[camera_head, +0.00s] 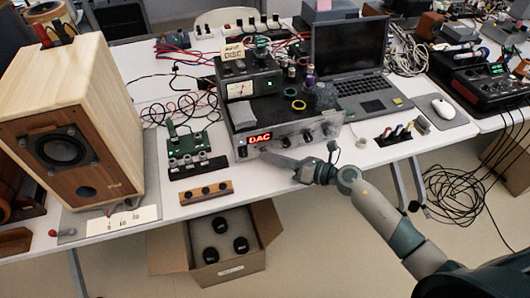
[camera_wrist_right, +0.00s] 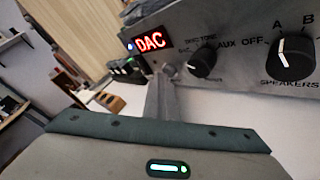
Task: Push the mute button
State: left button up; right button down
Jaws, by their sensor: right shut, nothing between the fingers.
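The silver amplifier (camera_head: 300,136) sits at the table's front edge, its panel facing me. Its red lit DAC display (camera_head: 259,138) is at the panel's left and also shows in the right wrist view (camera_wrist_right: 150,42). No mute label is readable. In the right wrist view, a small round button (camera_wrist_right: 169,71) sits below and right of the display, partly behind my fingertips. My right gripper (camera_head: 266,155) is shut and empty, its tips at the panel just below the display. I cannot tell whether they touch. My left gripper is out of view.
A laptop (camera_head: 352,85) stands behind the amplifier, with a mouse (camera_head: 443,108) to the right. A wooden speaker (camera_head: 75,130) stands at left. A knob (camera_wrist_right: 203,62) and a speaker selector (camera_wrist_right: 291,60) are right of the fingertips. An open cardboard box (camera_head: 168,250) is on the floor.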

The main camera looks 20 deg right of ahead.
jog(key=shift+r, duration=0.1)
jog(key=shift+s, duration=0.35)
jog(key=shift+s+d+p, duration=0.1)
jog(key=shift+s+p, duration=0.3)
jog(key=shift+s, duration=0.55)
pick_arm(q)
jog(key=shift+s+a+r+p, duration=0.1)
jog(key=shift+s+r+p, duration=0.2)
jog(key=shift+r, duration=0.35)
pick_arm(e)
jog(key=shift+s, duration=2.05)
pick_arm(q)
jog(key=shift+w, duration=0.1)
